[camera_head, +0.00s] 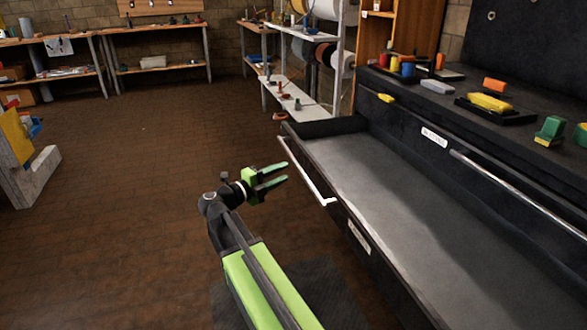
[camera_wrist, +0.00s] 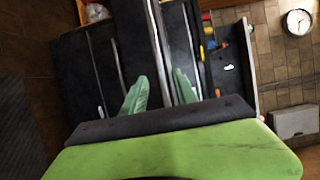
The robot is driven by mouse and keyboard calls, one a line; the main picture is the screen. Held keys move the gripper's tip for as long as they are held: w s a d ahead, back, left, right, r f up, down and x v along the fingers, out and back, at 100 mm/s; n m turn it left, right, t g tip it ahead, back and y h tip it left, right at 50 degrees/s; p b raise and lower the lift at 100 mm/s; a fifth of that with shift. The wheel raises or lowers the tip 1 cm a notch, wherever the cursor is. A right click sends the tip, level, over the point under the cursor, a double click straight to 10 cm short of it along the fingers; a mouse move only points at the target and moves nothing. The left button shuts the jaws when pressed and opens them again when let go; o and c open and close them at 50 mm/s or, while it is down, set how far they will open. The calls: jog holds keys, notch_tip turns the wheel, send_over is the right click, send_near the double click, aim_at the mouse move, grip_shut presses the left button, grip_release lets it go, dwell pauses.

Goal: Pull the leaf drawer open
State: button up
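A wide black drawer (camera_head: 388,185) stands pulled well out of the dark cabinet, its grey inside bare. A silver bar handle (camera_head: 306,172) runs along its front, with a white label (camera_head: 359,237) below. My gripper (camera_head: 285,171) is left of the handle's far part, its green fingers apart and pointing towards the drawer front. It looks empty and apart from the handle. In the wrist view the open fingers of my gripper (camera_wrist: 160,75) show with long pale bars and dark panels beyond them. Which bar is the handle there, I cannot tell.
A second silver handle (camera_head: 515,190) is on the cabinet face above the open drawer. Coloured items, including a yellow one (camera_head: 490,102), stand on the cabinet top. White shelves (camera_head: 305,100) stand behind. The brown floor (camera_head: 150,180) to the left is clear.

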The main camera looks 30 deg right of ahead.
jog(key=s+a, duration=0.1)
jog(key=a, duration=0.9)
jog(key=shift+s, duration=0.25)
